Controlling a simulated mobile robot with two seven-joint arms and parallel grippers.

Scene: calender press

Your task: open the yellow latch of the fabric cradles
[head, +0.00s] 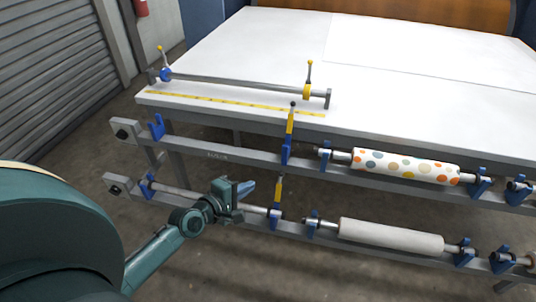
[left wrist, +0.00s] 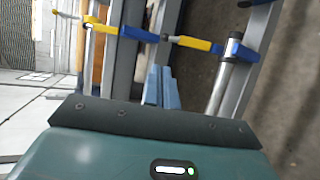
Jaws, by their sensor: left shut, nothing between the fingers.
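Two yellow latches stand on blue cradles along the table's front rails. The upper latch (head: 290,120) rises upright from its cradle (head: 286,151). The lower latch (head: 279,189) also stands upright, above its cradle (head: 274,218). In the left wrist view the lower latch (left wrist: 194,43) and the upper latch (left wrist: 104,28) lie ahead of the fingers. My left gripper (head: 246,188) is shut and empty, just left of the lower latch with a visible gap. Its blue fingers show in the left wrist view (left wrist: 161,88). My right gripper is out of view.
A metal bar (head: 175,192) lies along the lower rail, partly behind my left gripper. A dotted fabric roll (head: 405,166) and a plain white roll (head: 390,237) rest in cradles to the right. The white table (head: 240,45) lies behind.

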